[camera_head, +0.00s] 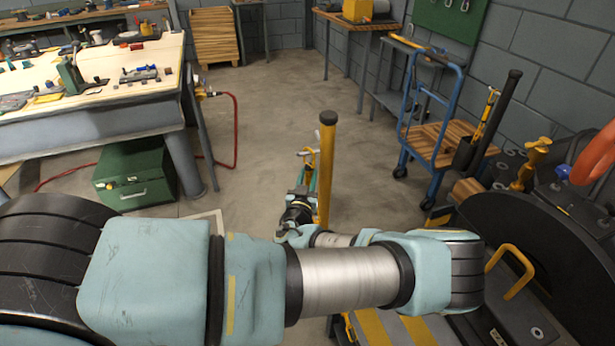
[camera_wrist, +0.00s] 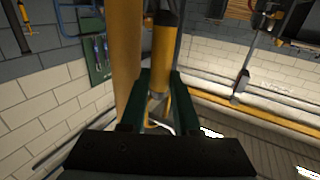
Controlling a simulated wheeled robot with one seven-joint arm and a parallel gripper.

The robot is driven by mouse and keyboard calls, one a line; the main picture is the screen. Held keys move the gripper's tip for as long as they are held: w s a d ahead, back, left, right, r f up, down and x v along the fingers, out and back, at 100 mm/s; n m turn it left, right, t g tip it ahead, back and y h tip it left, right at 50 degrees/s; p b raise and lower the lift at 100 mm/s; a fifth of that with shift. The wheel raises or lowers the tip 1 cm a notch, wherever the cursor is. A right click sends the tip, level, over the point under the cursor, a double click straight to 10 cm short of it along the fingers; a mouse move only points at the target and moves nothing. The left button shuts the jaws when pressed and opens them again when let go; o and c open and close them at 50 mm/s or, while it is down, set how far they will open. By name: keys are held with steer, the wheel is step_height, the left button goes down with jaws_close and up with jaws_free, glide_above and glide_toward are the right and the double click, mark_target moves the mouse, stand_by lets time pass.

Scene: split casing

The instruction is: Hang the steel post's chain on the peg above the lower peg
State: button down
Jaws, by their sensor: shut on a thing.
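My gripper (camera_head: 309,172) is beyond my forearm in the head view, close to the left of a tall yellow post (camera_head: 327,170) with a dark cap. In the wrist view my gripper (camera_wrist: 157,85) is shut on a yellow cylindrical piece (camera_wrist: 163,48) with a black end and a pale metal part between the fingers. The yellow post also shows in the wrist view (camera_wrist: 126,45), just left of the held piece. I cannot tell whether they touch. No steel post, chain or peg can be made out clearly; my arm hides the post's lower part.
A blue trolley (camera_head: 440,145) stands at right, near a large dark round machine (camera_head: 550,240) with a yellow handle. A workbench (camera_head: 90,120) and a green case (camera_head: 135,175) are at left. The floor (camera_head: 270,100) behind the post is clear.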

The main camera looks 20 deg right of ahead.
steer(key=c, duration=0.6)
jaws_free()
steer(key=shift+o, duration=0.2)
